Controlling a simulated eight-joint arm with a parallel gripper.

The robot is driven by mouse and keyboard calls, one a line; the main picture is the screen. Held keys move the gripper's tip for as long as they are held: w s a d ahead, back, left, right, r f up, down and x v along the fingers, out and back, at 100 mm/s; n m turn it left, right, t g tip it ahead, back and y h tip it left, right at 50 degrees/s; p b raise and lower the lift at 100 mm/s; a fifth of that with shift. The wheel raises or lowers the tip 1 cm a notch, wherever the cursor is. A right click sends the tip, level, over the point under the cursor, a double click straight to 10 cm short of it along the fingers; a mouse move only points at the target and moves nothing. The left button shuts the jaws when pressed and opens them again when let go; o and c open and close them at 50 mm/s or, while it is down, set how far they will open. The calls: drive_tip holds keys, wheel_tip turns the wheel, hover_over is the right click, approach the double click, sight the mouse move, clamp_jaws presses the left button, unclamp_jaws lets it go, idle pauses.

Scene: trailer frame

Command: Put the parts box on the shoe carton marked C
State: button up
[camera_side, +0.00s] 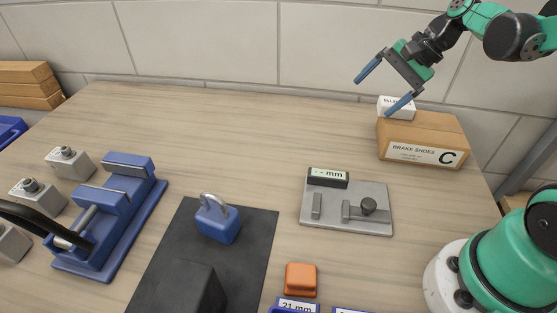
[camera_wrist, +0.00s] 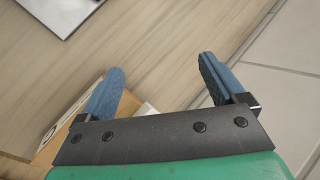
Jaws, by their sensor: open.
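The brown shoe carton marked C (camera_side: 425,130) stands at the back right of the bench. A small white box (camera_side: 384,103), which looks like the parts box, appears to sit on the back left of the carton's top. My gripper (camera_side: 375,97) is open and empty, tilted, above and left of the carton; one finger crosses in front of the white box. In the wrist view the blue fingers (camera_wrist: 160,66) are spread with bare bench between them. The carton (camera_wrist: 70,125) is partly hidden behind the left finger, and a bit of the white box (camera_wrist: 147,109) shows.
A grey plate with a gauge (camera_side: 347,205) lies in front of the carton. A blue padlock (camera_side: 217,220) is on a black mat, with an orange block (camera_side: 300,279) nearby. A blue vise-like fixture (camera_side: 110,215) stands left. The back middle of the bench is clear; a tiled wall (camera_side: 200,40) rises behind.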

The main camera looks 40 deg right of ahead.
drive_tip(key=s+a+n+t+h, duration=0.2)
drive_tip(key=s+a+n+h, duration=0.2)
drive_tip(key=a+n, duration=0.4)
drive_tip(key=n, duration=0.6)
drive_tip(key=shift+s+a, duration=0.2)
drive_tip(key=shift+a, duration=0.05)
